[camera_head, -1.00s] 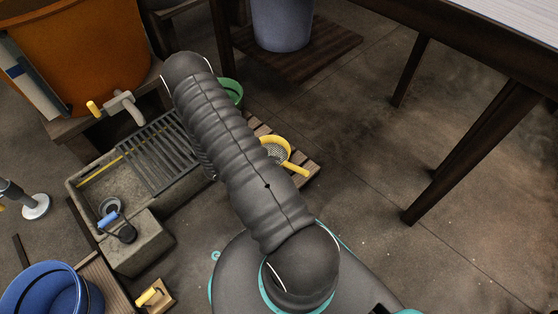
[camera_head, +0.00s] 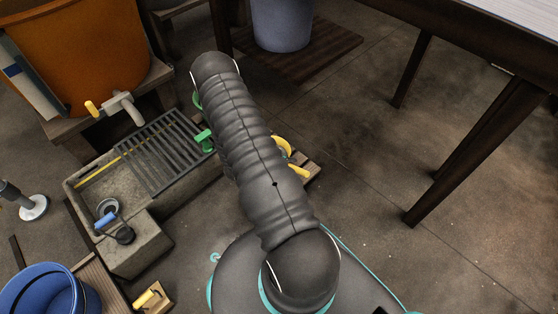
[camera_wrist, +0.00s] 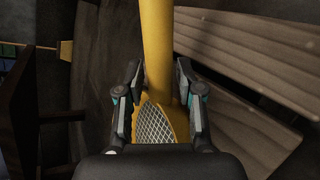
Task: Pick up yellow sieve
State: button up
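The yellow sieve (camera_head: 283,145) lies on a wooden slatted board, partly hidden behind my arm in the head view. Its yellow handle (camera_head: 299,171) points to the lower right. In the wrist view the sieve's handle (camera_wrist: 157,40) runs up between the fingers of my gripper (camera_wrist: 159,75), and part of its grey mesh (camera_wrist: 155,124) shows below. The fingers are open, one on each side of the handle, with small gaps visible. My gripper is hidden behind my arm in the head view.
Wooden slats (camera_wrist: 245,65) lie right of the handle. A green sieve-like thing (camera_head: 204,138) shows left of my arm. A stone trough (camera_head: 130,245) with a dark grate (camera_head: 155,160) is at left. A dark table (camera_head: 480,55) stands at right, with clear floor before it.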

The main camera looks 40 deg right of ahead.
grip_shut()
jog(key=shift+r, duration=0.15)
